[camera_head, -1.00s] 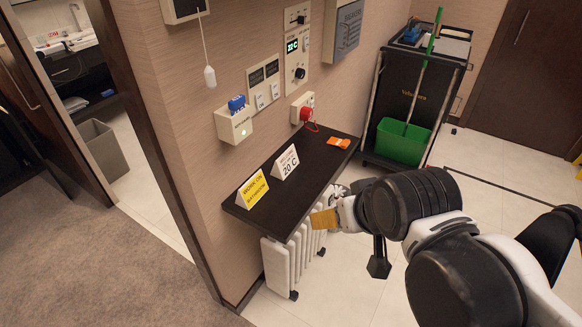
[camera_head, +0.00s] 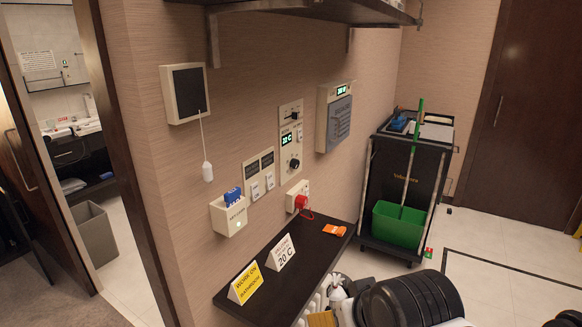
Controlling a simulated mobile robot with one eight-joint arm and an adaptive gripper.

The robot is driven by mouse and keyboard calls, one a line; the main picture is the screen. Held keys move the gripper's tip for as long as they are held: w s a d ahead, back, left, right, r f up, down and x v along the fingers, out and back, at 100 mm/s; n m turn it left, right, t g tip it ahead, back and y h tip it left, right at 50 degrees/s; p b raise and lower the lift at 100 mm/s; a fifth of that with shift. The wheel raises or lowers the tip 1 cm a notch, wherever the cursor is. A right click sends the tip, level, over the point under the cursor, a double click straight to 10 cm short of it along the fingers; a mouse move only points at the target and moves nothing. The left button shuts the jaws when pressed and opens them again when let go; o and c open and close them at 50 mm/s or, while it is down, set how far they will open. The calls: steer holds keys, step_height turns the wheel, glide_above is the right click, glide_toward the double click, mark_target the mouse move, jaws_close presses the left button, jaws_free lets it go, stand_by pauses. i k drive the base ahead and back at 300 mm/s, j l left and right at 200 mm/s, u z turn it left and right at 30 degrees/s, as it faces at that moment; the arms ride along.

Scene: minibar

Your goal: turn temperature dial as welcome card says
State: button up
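The temperature dial (camera_head: 295,163) is a round black knob on a cream wall panel (camera_head: 285,113). Above it a small green display (camera_head: 286,139) seems to read 22 C. The white welcome card (camera_head: 281,252) stands on the dark shelf (camera_head: 262,287) and shows 20 C in large print. My gripper (camera_head: 322,318) is at the bottom edge, by the shelf's right side and well below the dial. Only a yellowish part and some white of it show, so its fingers cannot be made out.
A yellow card (camera_head: 246,283) stands beside the welcome card. An orange item (camera_head: 335,230) lies at the shelf's far end. A red knob (camera_head: 301,202), switches (camera_head: 262,187) and a card holder (camera_head: 229,214) are on the wall. A cleaning cart (camera_head: 411,185) stands behind. An upper shelf (camera_head: 310,10) overhangs.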

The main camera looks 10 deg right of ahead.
mark_target(295, 162)
steer(key=i+l+u, duration=0.1)
steer(key=i+l, duration=0.15)
steer(key=l, duration=0.15)
steer(key=i+l+u, duration=0.1)
steer(key=i+l, duration=0.15)
steer(key=l, duration=0.15)
steer(key=i+l+u, duration=0.1)
steer(key=i+l, duration=0.15)
steer(key=l, duration=0.15)
